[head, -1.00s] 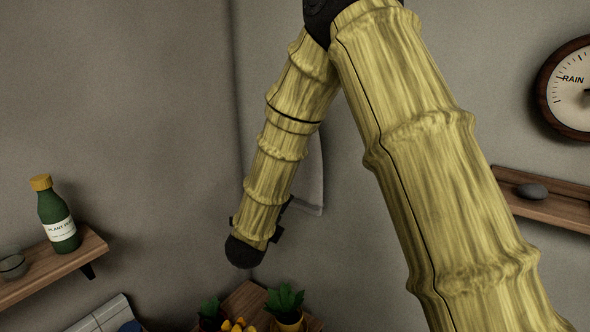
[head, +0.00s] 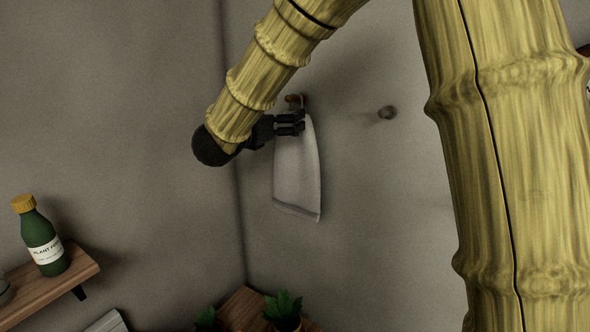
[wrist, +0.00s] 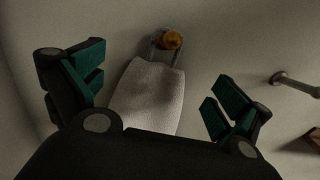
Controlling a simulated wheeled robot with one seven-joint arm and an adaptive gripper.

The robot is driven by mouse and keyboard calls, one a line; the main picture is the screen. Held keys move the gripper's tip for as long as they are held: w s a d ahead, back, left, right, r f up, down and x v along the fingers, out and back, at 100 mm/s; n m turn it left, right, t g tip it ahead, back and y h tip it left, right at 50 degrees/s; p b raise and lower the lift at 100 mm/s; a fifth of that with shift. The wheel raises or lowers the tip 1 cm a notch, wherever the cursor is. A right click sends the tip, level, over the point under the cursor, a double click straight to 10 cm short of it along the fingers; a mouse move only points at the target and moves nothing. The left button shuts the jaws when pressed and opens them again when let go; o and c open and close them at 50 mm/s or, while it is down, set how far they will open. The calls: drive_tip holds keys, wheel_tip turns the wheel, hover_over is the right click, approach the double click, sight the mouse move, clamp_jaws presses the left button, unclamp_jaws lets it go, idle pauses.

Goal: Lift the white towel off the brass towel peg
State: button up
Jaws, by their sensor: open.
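The white towel (head: 297,178) hangs on the wall from the brass towel peg (head: 293,98), near the room's corner. In the wrist view the towel (wrist: 148,98) hangs by a loop below the round end of the peg (wrist: 171,40). My gripper (head: 300,124) is at the upper part of the towel, just below the peg in the head view. In the wrist view my gripper (wrist: 153,92) is open, with one finger on each side of the towel. Neither finger visibly closes on it. My gripper's body hides the towel's lower end in the wrist view.
A second, grey peg (head: 387,112) sticks out of the wall to the right of the towel; it also shows in the wrist view (wrist: 296,84). A shelf (head: 50,283) with a green bottle (head: 44,236) is at lower left. A potted plant (head: 284,308) stands below the towel.

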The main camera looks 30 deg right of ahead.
sight(294, 110)
drive_tip(key=p+x, duration=0.2)
drive_tip(key=x, duration=0.1)
drive_tip(key=shift+d+r, duration=0.15)
drive_tip(key=p+x, duration=0.2)
drive_tip(key=shift+w+d, duration=0.15)
drive_tip(key=shift+d, duration=0.2)
drive_tip(key=shift+w+d+f+p, duration=0.25)
drive_tip(key=shift+d+f+p, duration=0.05)
drive_tip(key=shift+d+p, duration=0.1)
drive_tip(key=c, duration=1.4)
drive_tip(key=shift+o, duration=0.2)
